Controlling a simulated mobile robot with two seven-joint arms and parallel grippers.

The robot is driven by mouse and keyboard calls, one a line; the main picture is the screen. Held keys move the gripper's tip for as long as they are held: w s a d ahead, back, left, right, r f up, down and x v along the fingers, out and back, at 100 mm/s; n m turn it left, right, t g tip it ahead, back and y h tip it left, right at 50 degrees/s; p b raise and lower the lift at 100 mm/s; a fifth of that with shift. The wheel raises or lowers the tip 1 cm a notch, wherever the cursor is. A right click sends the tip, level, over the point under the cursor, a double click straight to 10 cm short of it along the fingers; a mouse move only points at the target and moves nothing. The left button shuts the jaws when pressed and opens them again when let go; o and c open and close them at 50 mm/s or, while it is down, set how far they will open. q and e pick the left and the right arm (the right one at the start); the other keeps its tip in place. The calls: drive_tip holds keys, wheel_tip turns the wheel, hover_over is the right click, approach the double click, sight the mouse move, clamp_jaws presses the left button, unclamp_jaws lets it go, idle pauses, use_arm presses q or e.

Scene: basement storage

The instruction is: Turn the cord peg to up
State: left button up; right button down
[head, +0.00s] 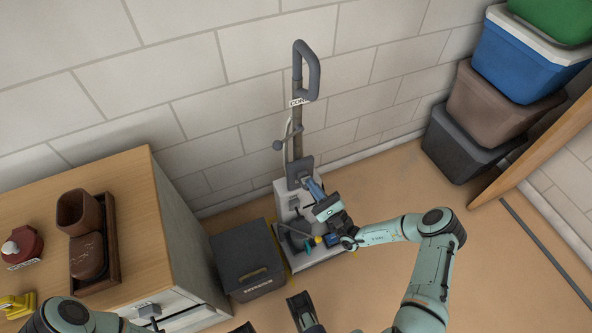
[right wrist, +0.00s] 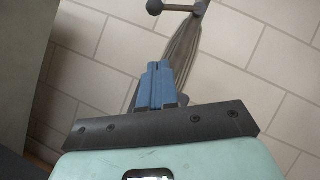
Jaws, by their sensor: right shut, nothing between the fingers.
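The cord peg (head: 278,145) is a dark grey bar with a ball end on the pole of an upright cleaner (head: 297,90). In the head view it points left and slightly down from the pole, just under a label reading CORD. The ball end (right wrist: 155,6) also shows at the top of the right wrist view. My right gripper (head: 313,186) is shut and empty, its blue fingers (right wrist: 158,82) in front of the cleaner's lower pole, below the peg and apart from it.
A black box (head: 246,262) stands left of the cleaner's base. A wooden-topped cabinet (head: 142,210) fills the left, with a brown tray and a red item on top. Stacked bins (head: 470,140) stand at the right. Floor between cleaner and bins is clear apart from my arm.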

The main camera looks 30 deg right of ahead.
sight(288, 139)
drive_tip(key=w+a+r, duration=0.4)
drive_tip(key=w+r, duration=0.3)
drive_tip(key=w, duration=0.1)
drive_tip(key=shift+w+a+r+b, duration=0.15)
drive_tip(key=shift+a+r+b, duration=0.1)
drive_tip(key=shift+r+b, duration=0.1)
